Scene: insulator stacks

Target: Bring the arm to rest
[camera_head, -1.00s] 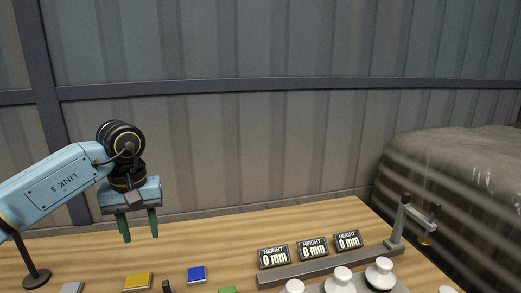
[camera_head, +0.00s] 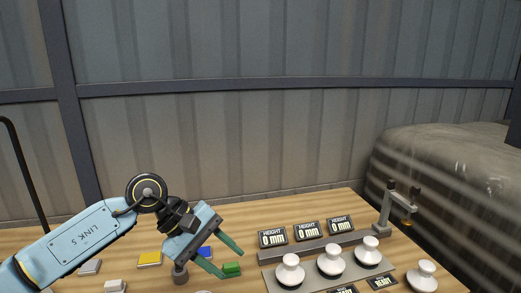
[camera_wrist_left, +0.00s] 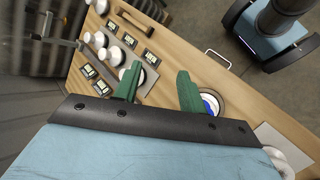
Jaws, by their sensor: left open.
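My left gripper (camera_head: 232,260) is open and empty, its two green fingers apart and tilted down to the right over the left half of the table. In the left wrist view my left gripper's fingers (camera_wrist_left: 160,88) point over the tabletop with nothing between them. The blue arm (camera_head: 85,240) comes in from the left. White insulators (camera_head: 331,260) stand on a grey plate to the right, apart from the gripper. My right gripper is not in view.
Height displays (camera_head: 307,231) reading 0 mm stand behind the insulators. A small grey post with an arm (camera_head: 386,208) stands at right. One insulator (camera_head: 422,275) stands apart.

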